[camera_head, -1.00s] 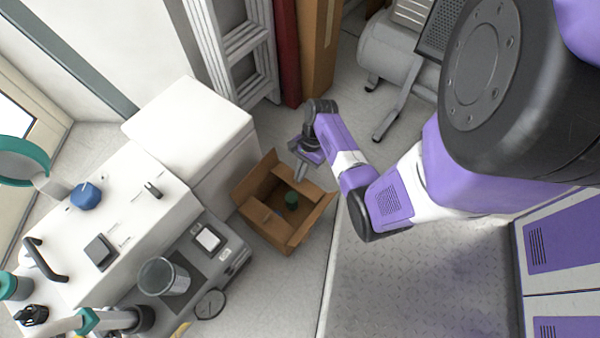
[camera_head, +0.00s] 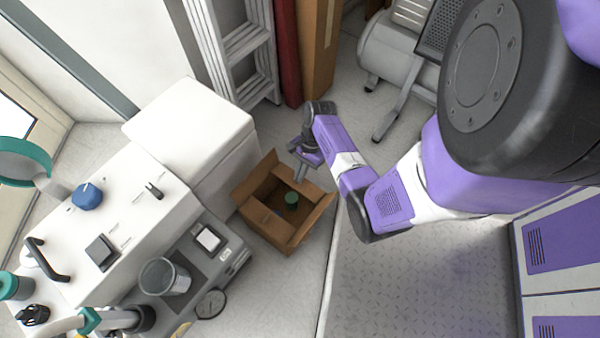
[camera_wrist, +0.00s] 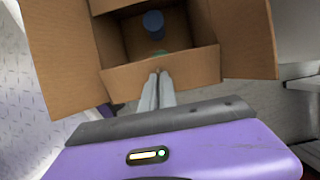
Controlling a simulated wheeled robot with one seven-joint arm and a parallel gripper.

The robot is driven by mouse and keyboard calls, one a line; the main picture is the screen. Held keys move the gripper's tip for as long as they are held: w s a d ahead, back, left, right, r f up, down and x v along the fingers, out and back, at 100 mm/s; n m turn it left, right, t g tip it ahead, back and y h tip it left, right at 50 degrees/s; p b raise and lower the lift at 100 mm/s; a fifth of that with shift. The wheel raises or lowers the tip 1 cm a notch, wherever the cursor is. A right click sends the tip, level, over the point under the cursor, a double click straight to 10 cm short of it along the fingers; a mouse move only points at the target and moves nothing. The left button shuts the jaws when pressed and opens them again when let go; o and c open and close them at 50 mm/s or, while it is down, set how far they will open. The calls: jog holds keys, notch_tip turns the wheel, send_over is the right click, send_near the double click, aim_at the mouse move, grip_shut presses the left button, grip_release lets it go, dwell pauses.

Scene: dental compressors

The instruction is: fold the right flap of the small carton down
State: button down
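The small open carton (camera_head: 262,216) stands on the floor, its flaps spread outward in the head view. Its right-hand flap (camera_head: 317,214) leans outward. In the wrist view, one flap stands out at the left (camera_wrist: 62,50), one at the right (camera_wrist: 243,40), and a near flap or wall (camera_wrist: 190,72) crosses below the opening. A green cylinder (camera_head: 291,198) lies inside; the wrist view also shows a blue round thing (camera_wrist: 153,22). My gripper (camera_head: 300,174) is at the carton's upper-right side. Its fingers (camera_wrist: 158,76) are together and empty, overlapping the near cardboard; contact is unclear.
A white cabinet (camera_head: 190,125) stands close to the carton's left. A grey machine with a clear cup (camera_head: 165,277) is at lower left. A ladder (camera_head: 238,50), a tall cardboard box (camera_head: 318,45) and a compressor tank (camera_head: 388,50) stand behind. The floor below the carton (camera_head: 275,285) is clear.

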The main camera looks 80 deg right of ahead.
jog(key=shift+w+a+r+g+h+p, duration=0.25)
jog(key=shift+a+h+p, duration=0.2)
jog(key=shift+p, duration=0.65)
jog(key=shift+a+f+g+h+p, duration=0.2)
jog(key=shift+f+g+h+p, duration=0.1)
jog(key=shift+h+p, duration=0.4)
jog(key=shift+w+a+f+g+h+p, duration=0.1)
jog(key=shift+f+g+h+p, duration=0.3)
jog(key=shift+h, duration=0.35)
jog(key=c, duration=2.1)
grip_release()
jog(key=o, duration=0.5)
jog(key=shift+c, duration=0.2)
jog(key=shift+r+p, duration=1.9)
jog(key=shift+r, duration=2)
